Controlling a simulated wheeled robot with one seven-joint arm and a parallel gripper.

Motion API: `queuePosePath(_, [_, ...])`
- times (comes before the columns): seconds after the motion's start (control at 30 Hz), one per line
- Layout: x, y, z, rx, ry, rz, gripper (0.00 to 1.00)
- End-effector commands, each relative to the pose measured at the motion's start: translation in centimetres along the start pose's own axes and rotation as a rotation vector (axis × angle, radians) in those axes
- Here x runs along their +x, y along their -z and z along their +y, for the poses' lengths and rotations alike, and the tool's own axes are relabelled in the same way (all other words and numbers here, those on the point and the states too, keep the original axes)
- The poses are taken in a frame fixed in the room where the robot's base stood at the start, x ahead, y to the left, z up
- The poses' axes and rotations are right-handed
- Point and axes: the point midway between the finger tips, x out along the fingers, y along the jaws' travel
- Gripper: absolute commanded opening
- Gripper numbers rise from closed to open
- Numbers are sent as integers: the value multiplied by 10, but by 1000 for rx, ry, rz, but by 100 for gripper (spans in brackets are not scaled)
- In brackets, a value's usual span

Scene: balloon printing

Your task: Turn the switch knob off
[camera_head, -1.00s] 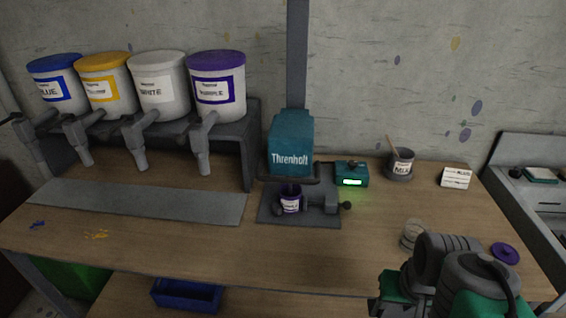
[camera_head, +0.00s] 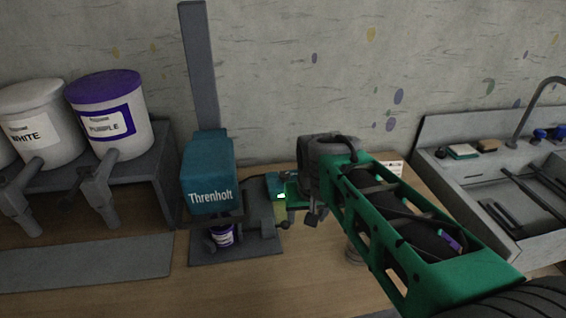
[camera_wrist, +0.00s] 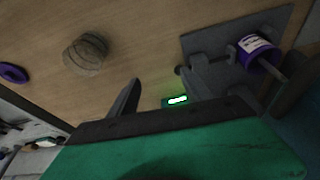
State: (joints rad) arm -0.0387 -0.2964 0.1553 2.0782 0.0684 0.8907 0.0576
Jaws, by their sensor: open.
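The small teal switch box (camera_head: 272,188) with a lit white display sits on the table just right of the teal Threnholt machine (camera_head: 207,182). Its display (camera_wrist: 177,100) also shows in the wrist view, low between my fingers. The knob on its top cannot be made out in either view now; the gripper covers part of the box. My gripper (camera_wrist: 160,82) is open and empty, with its fingers on either side of the display in the picture. In the head view my gripper is beside the box, on its right. I cannot tell whether it touches it.
A purple-labelled cup (camera_head: 223,237) stands in the machine. A clear round jar (camera_wrist: 86,54) and a purple lid (camera_wrist: 14,73) lie on the table away from the box. Purple (camera_head: 108,125) and white (camera_head: 36,125) paint buckets stand at left, a sink (camera_head: 500,185) at right.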

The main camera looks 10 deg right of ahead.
Motion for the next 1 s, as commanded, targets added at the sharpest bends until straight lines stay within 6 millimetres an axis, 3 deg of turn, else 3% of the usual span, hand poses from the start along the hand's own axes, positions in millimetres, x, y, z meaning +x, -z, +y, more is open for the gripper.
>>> queuePosePath(0.03, [-4, 43, -5, 23, -10, 1, 57])
queuePosePath(0.1, [6, 98, -12, 63, -24, 18, 57])
queuePosePath(0.2, [28, 159, -22, 113, -40, 41, 57])
queuePosePath(0.3, [50, 194, -28, 150, -52, 59, 57])
queuePosePath(0.47, [69, 214, -31, 174, -59, 74, 57])
queuePosePath(0.8, [126, 218, -27, 174, -58, 73, 57])
queuePosePath(1.0, [142, 220, -26, 173, -57, 77, 57])
